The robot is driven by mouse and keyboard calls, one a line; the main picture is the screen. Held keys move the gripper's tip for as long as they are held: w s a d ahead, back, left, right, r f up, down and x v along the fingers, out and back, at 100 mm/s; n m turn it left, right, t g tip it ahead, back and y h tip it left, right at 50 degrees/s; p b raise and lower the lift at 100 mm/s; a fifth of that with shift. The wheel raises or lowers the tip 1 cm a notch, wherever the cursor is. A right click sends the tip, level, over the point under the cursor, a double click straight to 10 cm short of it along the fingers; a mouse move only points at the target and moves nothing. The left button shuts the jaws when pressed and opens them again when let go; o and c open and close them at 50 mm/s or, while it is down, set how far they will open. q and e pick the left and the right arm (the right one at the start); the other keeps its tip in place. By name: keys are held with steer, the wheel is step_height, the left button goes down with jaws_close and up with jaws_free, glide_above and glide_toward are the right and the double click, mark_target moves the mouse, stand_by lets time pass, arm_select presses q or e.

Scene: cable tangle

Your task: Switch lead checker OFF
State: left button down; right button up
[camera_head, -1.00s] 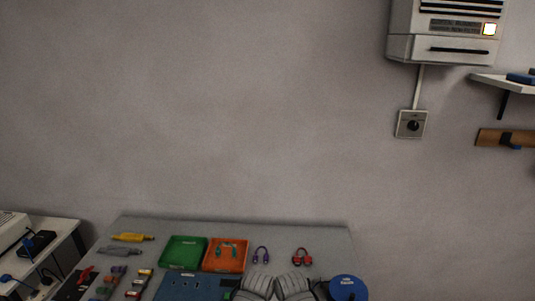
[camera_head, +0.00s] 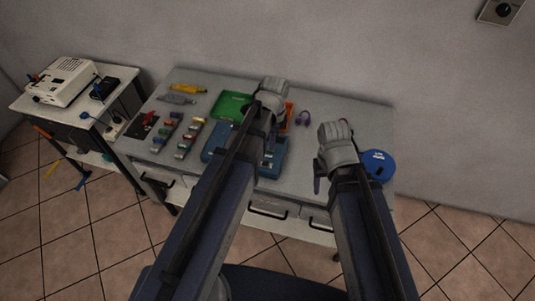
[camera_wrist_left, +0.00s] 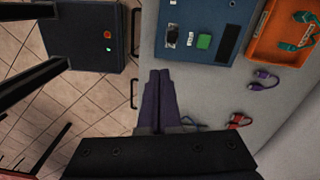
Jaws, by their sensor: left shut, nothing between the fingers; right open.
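A blue box (camera_wrist_left: 226,36) lies on the table and appears to be the lead checker. In the head view my left arm partly covers the box (camera_head: 218,141). My left gripper (camera_wrist_left: 160,73) is shut and empty, beside the box near the table's front edge and apart from it. My right gripper (camera_head: 318,178) is open and empty to the right; its fingers are mostly hidden.
A green tray (camera_head: 231,105) and an orange tray (camera_wrist_left: 262,46) stand behind the box. A purple lead (camera_wrist_left: 265,79), a red lead (camera_wrist_left: 238,121) and a blue round thing (camera_head: 378,164) lie to the right. Several small coloured parts lie left. A side table (camera_head: 36,103) holds a white device.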

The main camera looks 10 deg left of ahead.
mark_target(268, 163)
arm_select(q)
steer(key=w+a+m, duration=0.1)
steer(key=w+a+r+m, duration=0.1)
steer(key=shift+w+r+m+p, duration=0.1)
steer(key=shift+m+p, duration=0.2)
steer(key=shift+p, duration=0.05)
steer(key=shift+f, duration=0.2)
step_height(268, 163, down, 14)
steer(key=b, duration=1.4)
steer(key=shift+r, duration=0.1)
